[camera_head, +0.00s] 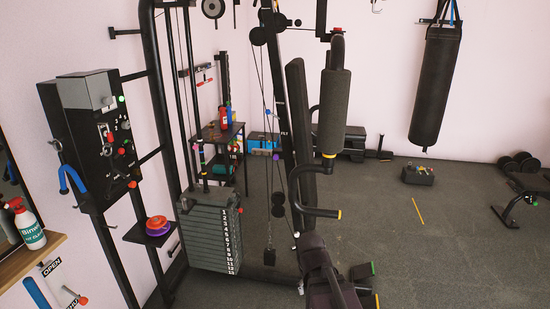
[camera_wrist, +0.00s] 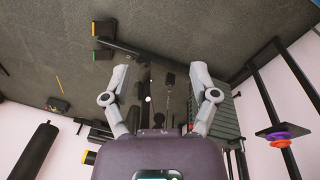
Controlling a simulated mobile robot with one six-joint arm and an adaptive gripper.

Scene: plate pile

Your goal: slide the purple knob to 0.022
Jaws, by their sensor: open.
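A small purple spot (camera_head: 276,157), which looks like the purple knob, shows in the head view near the dark upright of the gym machine. It is too small to tell its slide or any scale. My gripper (camera_wrist: 165,78) shows in the wrist view with its two grey fingers spread wide and nothing between them. It points toward the floor and the machine's dark frame. My gripper does not show in the head view. I cannot make out the purple knob in the wrist view, so its distance from my gripper cannot be told.
The numbered weight stack (camera_head: 212,239) stands left of the purple spot. A black control box (camera_head: 97,137) with knobs is at the left. A small shelf (camera_head: 142,233) carries a red and purple item. A punching bag (camera_head: 434,85) hangs at the right. Open floor (camera_head: 390,220) lies right of the machine.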

